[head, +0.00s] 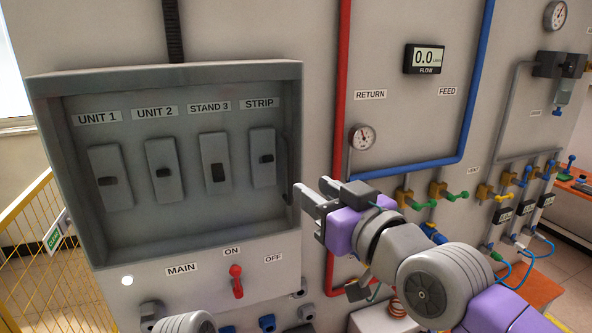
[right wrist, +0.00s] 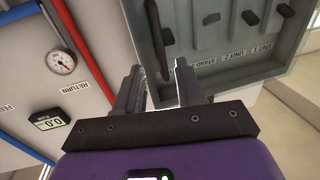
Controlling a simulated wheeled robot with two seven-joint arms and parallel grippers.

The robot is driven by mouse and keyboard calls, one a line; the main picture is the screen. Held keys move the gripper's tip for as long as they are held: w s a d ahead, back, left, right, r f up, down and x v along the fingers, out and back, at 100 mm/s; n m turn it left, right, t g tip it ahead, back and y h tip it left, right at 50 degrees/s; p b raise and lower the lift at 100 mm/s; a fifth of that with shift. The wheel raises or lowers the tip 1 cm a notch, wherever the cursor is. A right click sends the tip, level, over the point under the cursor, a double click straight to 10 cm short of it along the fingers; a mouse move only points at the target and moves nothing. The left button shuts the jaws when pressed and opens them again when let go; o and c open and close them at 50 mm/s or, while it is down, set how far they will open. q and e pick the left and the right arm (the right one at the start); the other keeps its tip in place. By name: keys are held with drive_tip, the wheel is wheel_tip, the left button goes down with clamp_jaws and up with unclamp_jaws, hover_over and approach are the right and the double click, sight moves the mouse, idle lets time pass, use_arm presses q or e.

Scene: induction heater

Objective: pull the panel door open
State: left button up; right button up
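The grey panel box (head: 165,75) is on the wall at the left in the head view. Its switches show plainly, so any door over them looks see-through; I cannot make out a separate door leaf. A dark upright handle (head: 286,170) is at its right side. It also shows in the right wrist view (right wrist: 156,35). My right gripper (head: 311,187) is open, just right of the handle in the head view. In the right wrist view the handle's near end lies between the spread fingers (right wrist: 158,70); contact is not visible. My left gripper is not in view.
A red pipe (head: 340,120) and a gauge (head: 362,137) are right of the panel. Below the panel are a red main switch (head: 237,280) and several connectors. Valves with coloured handles (head: 455,195) are further right. A yellow railing (head: 40,240) stands at the left.

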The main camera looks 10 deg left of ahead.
sight(292, 176)
drive_tip(key=shift+w+a+r+p, duration=0.2)
drive_tip(key=shift+w+a+p, duration=0.3)
drive_tip(key=shift+a+p, duration=0.25)
drive_tip(key=shift+p+x, duration=0.5)
drive_tip(key=shift+x, duration=0.65)
drive_tip(key=shift+f+x, duration=0.25)
drive_tip(key=shift+x, duration=0.95)
drive_tip(key=shift+w, duration=0.1)
drive_tip(key=shift+c, duration=0.3)
clamp_jaws()
